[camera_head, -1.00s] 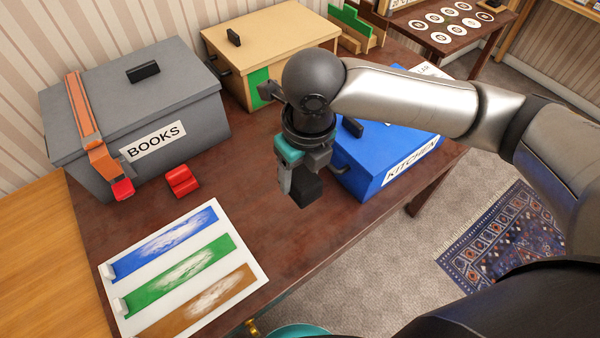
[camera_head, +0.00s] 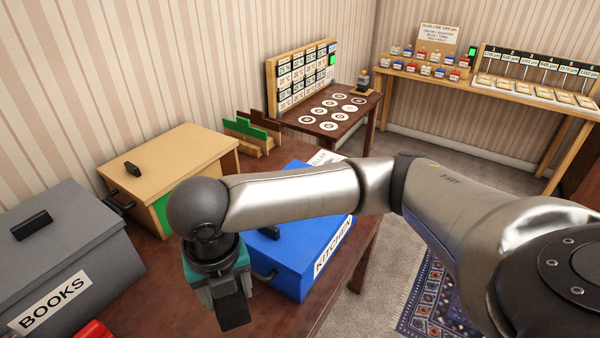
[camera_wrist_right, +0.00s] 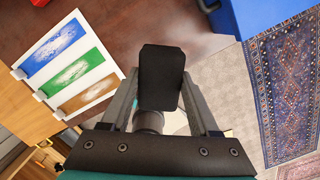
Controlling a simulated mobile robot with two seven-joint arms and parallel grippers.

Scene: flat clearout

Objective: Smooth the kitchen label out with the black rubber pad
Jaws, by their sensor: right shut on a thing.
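The kitchen label (camera_head: 333,246) is a white strip with black letters on the front of the blue box (camera_head: 296,208). My right gripper (camera_head: 228,293) is to the left of the blue box, above the dark table. It is shut on the black rubber pad (camera_head: 235,313), and the pad also shows between the fingers (camera_wrist_right: 160,78) in the right wrist view. The pad is apart from the label. My right forearm crosses in front of part of the blue box. My left gripper is not in view.
A grey BOOKS box (camera_head: 62,250) and a tan box (camera_head: 170,165) stand to the left on the table. A sheet with blue, green and brown strips (camera_wrist_right: 66,66) shows in the wrist view. A patterned rug (camera_head: 425,300) lies on the floor at right.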

